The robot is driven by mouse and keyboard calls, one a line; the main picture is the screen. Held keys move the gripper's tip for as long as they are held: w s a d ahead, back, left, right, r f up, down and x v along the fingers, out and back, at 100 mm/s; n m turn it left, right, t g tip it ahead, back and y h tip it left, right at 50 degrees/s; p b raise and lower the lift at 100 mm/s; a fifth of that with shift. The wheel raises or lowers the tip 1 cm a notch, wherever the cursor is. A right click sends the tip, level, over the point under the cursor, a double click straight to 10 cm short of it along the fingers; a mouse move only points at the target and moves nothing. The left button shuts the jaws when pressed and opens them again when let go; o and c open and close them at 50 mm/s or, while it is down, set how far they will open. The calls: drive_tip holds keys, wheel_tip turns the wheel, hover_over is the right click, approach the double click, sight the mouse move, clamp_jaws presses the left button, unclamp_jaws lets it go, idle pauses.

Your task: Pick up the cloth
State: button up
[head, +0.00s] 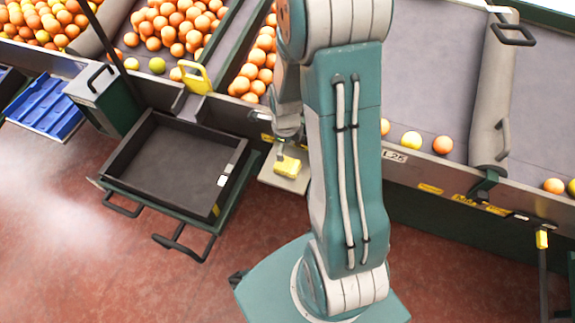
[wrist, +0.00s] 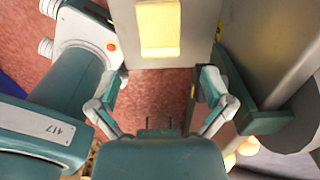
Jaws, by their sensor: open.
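The cloth is a folded yellow pad (head: 287,166) lying on a small grey shelf (head: 283,184) beside the sorting line. It also shows in the wrist view at the top centre, as a pale yellow rectangle (wrist: 160,27) on the grey shelf (wrist: 188,52). My gripper (head: 287,143) is just above the cloth in the head view, partly hidden by my arm. In the wrist view my gripper (wrist: 163,78) has its two fingers spread wide, with nothing between them. The cloth lies ahead of the fingertips, and I see no contact there.
An empty dark tray (head: 165,160) on a cart stands left of the shelf. Sloped grey belts with oranges (head: 180,22) run behind. A metal rim (head: 430,175) borders the line. A blue crate (head: 47,106) is at far left. Red floor lies open in front.

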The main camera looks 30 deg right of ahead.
sight(286, 164)
wheel_tip(286, 164, down, 4)
drive_tip(key=shift+a+r, duration=0.15)
drive_tip(key=shift+r, duration=0.1)
drive_tip(key=shift+f, duration=2.85)
drive_tip(key=c, duration=1)
